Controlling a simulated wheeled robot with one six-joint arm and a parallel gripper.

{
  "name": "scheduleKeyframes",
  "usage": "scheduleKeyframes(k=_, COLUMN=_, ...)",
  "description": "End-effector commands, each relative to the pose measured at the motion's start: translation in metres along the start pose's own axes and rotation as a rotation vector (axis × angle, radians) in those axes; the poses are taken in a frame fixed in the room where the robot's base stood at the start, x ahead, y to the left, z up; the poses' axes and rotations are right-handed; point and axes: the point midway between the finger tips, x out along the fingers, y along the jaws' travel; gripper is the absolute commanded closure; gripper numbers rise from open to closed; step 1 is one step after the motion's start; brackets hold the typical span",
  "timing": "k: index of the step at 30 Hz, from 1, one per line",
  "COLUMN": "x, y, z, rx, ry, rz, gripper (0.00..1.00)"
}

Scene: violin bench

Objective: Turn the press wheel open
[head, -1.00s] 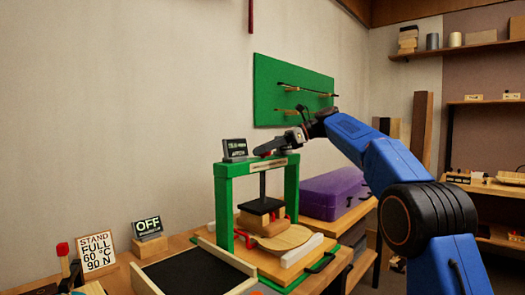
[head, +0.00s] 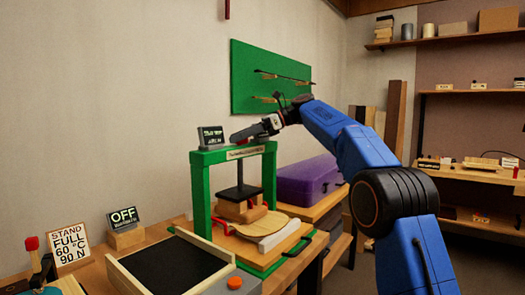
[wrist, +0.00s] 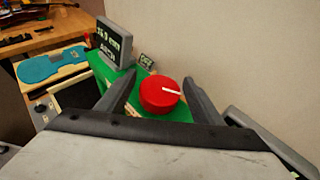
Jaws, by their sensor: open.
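The green press (head: 201,190) stands on the bench with a dark platen (head: 236,193) low between its posts, above wooden blocks and a pale violin-shaped plate. The press wheel (wrist: 158,98) is a round red knob with a white line, on top of the green beam. My gripper (wrist: 160,70) is open, with one dark finger on each side of the wheel. Small gaps show between fingers and wheel in the wrist view; the fingers' height against it is hard to tell. In the head view my gripper (head: 237,136) lies over the press beam and largely hides the wheel.
A small dark display (head: 210,137) stands on the beam, left of my gripper. The wall and a green tool board (head: 271,76) are close behind. A purple case (head: 306,181) sits right of the press, and a dark-topped tray (head: 175,266) in front.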

Motion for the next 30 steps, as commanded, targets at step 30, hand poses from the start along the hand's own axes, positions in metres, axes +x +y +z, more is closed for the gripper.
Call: scheduleKeyframes(k=30, x=0.0012, y=0.0006, z=-0.0007, rx=0.218, ry=0.002, rz=-0.525, gripper=0.35)
